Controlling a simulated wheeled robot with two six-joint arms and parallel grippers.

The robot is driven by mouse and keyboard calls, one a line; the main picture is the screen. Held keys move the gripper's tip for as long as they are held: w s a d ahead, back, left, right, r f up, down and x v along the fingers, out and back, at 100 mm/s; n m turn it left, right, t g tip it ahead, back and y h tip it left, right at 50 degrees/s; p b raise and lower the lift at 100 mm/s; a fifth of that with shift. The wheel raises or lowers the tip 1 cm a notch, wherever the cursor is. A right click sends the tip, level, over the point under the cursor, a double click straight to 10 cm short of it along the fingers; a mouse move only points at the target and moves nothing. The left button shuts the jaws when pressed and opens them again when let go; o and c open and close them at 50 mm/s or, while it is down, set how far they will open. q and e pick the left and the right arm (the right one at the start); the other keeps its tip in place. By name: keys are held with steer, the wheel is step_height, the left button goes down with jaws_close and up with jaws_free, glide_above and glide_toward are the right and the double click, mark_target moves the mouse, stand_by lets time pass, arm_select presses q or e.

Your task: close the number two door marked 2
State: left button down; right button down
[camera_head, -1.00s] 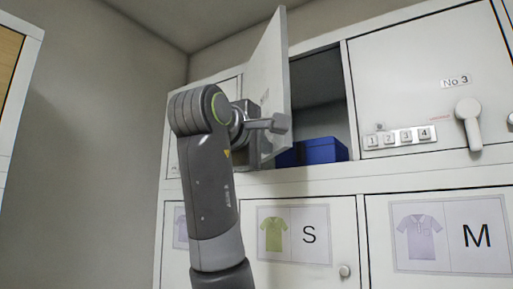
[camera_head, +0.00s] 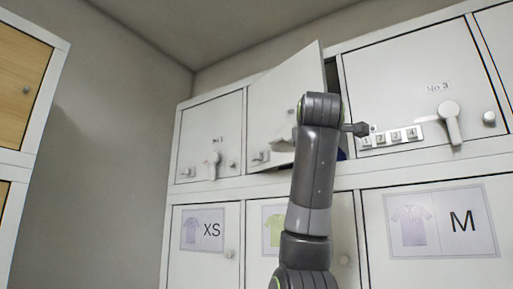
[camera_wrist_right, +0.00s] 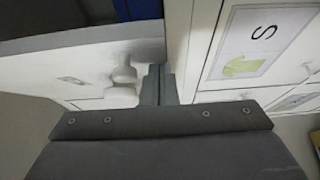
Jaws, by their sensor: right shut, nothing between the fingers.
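The number two door (camera_head: 283,95) stands partly open in the head view, less far out than a fully swung door, with a dark gap along its right edge. Its number is not readable there. In the wrist view the door (camera_wrist_right: 60,55) shows its face with a pale handle (camera_wrist_right: 123,78) and a small label. My right gripper (camera_wrist_right: 159,85) is shut and empty, beside the door's free edge and handle; whether it touches is unclear. My left gripper is not in view.
The No 3 door (camera_head: 420,80) at right and the door at left (camera_head: 209,130) are closed, with levers sticking out. Below are shut doors marked XS (camera_head: 205,240) and M (camera_head: 430,225). A blue box (camera_wrist_right: 136,9) is inside the open compartment.

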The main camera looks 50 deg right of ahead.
steer(key=d, duration=0.6)
steer(key=shift+s+d, duration=0.3)
steer(key=shift+s, duration=0.15)
steer(key=shift+w+p, duration=0.1)
steer(key=shift+p, duration=0.2)
